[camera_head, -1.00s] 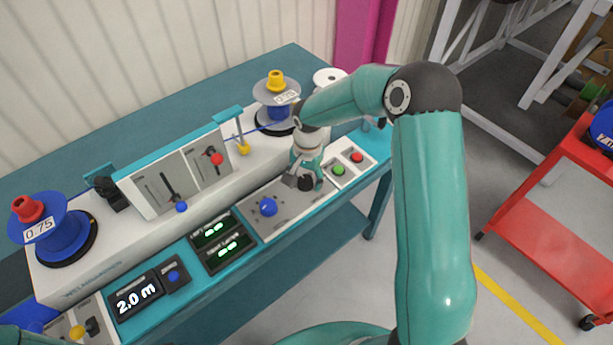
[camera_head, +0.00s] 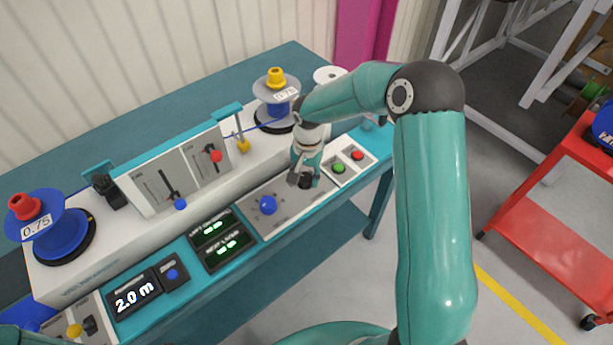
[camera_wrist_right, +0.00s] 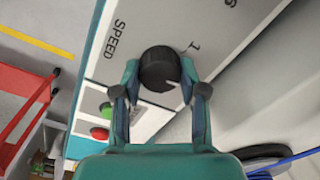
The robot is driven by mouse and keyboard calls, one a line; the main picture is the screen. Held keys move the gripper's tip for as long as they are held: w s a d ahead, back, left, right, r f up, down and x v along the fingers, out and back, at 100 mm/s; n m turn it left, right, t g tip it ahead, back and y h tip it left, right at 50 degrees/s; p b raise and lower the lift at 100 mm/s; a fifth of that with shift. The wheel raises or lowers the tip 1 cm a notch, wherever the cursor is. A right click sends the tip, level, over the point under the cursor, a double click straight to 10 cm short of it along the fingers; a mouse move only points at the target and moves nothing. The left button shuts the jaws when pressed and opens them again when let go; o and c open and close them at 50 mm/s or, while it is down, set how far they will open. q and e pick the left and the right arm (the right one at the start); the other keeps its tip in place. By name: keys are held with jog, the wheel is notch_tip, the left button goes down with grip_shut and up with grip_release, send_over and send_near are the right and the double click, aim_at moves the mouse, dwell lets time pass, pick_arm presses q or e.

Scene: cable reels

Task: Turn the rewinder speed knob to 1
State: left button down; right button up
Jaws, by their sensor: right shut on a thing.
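The speed knob (camera_wrist_right: 160,68) is a round black knob beside the printed word SPEED in the right wrist view. A white line on it shows at its lower right edge. The printed 1 (camera_wrist_right: 195,45) is to the knob's upper right, so the line does not point at it. My right gripper (camera_wrist_right: 160,88) is shut on the knob, one finger on each side. In the head view the right gripper (camera_head: 302,180) reaches down to the panel, and the black knob (camera_head: 306,181) shows partly between its fingers. My left gripper is out of view.
A green button (camera_head: 338,167) and a red button (camera_head: 357,155) sit close to the right of the gripper. A blue knob (camera_head: 268,205) is to its left on the same panel. A grey-blue reel (camera_head: 275,90) stands behind, and a red cart (camera_head: 545,200) is at the right.

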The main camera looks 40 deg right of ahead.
aim_at(306, 175)
jog(key=shift+w+n+b, duration=0.1)
jog(key=shift+n+b, duration=0.45)
jog(key=shift+n, duration=0.65)
jog(key=n+b, duration=0.1)
jog(key=n, duration=0.1)
jog(key=shift+n, duration=0.4)
jog(key=n, duration=0.5)
jog(key=shift+r+b, duration=0.1)
jog(key=shift+b, duration=0.3)
jog(key=shift+w, duration=0.1)
jog(key=o, duration=1.1)
jog(key=shift+o, duration=0.2)
notch_tip(306, 175, up, 12)
jog(key=shift+d, duration=0.2)
